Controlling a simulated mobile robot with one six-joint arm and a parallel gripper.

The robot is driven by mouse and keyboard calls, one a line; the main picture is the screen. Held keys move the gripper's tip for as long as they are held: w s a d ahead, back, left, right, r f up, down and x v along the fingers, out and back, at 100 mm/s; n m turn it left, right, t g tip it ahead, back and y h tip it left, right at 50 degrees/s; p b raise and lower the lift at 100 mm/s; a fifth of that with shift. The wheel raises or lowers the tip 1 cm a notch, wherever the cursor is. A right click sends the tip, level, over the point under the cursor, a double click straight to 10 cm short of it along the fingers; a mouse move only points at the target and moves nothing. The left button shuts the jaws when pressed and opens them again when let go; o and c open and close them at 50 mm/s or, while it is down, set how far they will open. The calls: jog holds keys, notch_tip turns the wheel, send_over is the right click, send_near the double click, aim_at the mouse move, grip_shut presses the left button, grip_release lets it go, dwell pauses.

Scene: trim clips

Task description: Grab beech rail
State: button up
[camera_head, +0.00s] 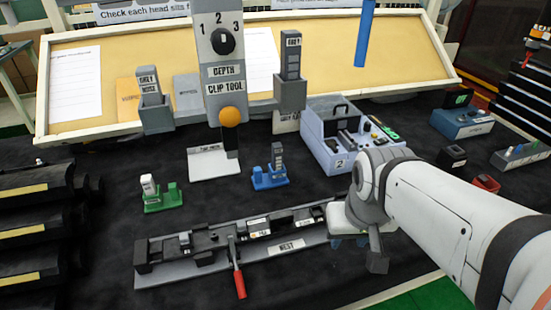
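No wood-coloured loose rail can be clearly picked out, so I cannot tell which piece is the beech rail. A long dark fixture (205,241) lies on a grey base plate labelled NEST (287,247) at the front of the table, with small light labels and blocks along it. A red-handled lever (239,281) sticks out from its front. My arm comes in from the right, and my gripper (350,240) is over or beside the fixture's right end. It points down and away, its fingers are mostly hidden, and any held thing is not visible.
A grey clip tool stand (227,110) rises behind the fixture. Black stacked bins (30,225) are at left. The black mat is clear in front.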

aim_at(283, 214)
jog(key=shift+o, duration=0.3)
jog(key=shift+d, duration=0.1)
jog(key=shift+o, duration=0.8)
jog(key=shift+r, duration=0.1)
jog(key=o, duration=0.6)
jog(key=w+a+m+p, duration=0.1)
jog(key=w+m, duration=0.1)
jog(key=w+a+r+m+g+y+p, duration=0.1)
jog(key=w+m+p, duration=0.1)
jog(key=w+a+m+g+y+p, duration=0.1)
jog(key=w+a+m+p, duration=0.1)
jog(key=shift+a+r, duration=0.1)
jog(key=shift+r, duration=0.3)
jog(key=shift+o, duration=0.7)
jog(key=w+a+m+p, duration=0.1)
jog(key=w+m, duration=0.1)
jog(key=w+a+f+m+g+y+p, duration=0.1)
jog(key=w+a+m+p, duration=0.1)
jog(key=m, duration=0.1)
jog(key=w+a+m+y+p, duration=0.1)
jog(key=w+a+m, duration=0.1)
jog(key=m, duration=0.1)
jog(key=shift+w+a+f+g, duration=0.1)
jog(key=shift+w+f+g, duration=0.25)
jog(key=shift+f+g, duration=0.05)
jog(key=shift+w+a+f+m, duration=0.15)
jog(key=shift+f+m, duration=0.1)
jog(key=shift+m, duration=0.15)
jog(key=shift+p+x, duration=0.55)
jog(key=shift+x, duration=3.3)
